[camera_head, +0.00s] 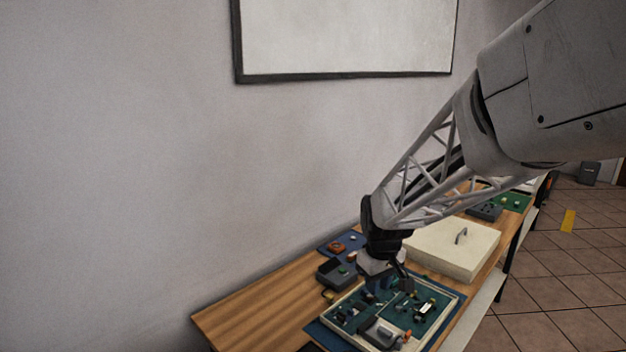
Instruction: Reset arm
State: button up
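My arm reaches in from the upper right, with its lattice forearm angled down to the left. My gripper (392,286) is at the end of it, pointing down over the back part of a cream-rimmed tray (447,311) with a dark green floor. The fingers are dark and small against the tray, so their opening is hard to make out. I cannot tell whether they touch anything. Several small parts lie in the tray, among them a grey block (381,333) at the front.
The tray stands on a wooden table (250,312) along a wall. A cream box lid with a handle (455,248) lies behind it. A dark grey device (337,273) and a blue mat (335,243) are to its left. The table's left end is clear.

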jog(key=s+d+r+m, duration=0.1)
jog(key=s+r+m, duration=0.1)
jog(key=s, duration=0.7)
jog(key=s+d+r+m+t, duration=0.1)
jog(key=s+r+m, duration=0.1)
jog(key=s, duration=0.8)
jog(key=s+d+r+m, duration=0.1)
jog(key=s+r, duration=0.2)
jog(key=s, duration=0.6)
jog(key=shift+s+d+r+m+t, duration=0.2)
jog(key=shift+d+m+t, duration=0.1)
jog(key=shift+d+m, duration=0.1)
dwell(0.7)
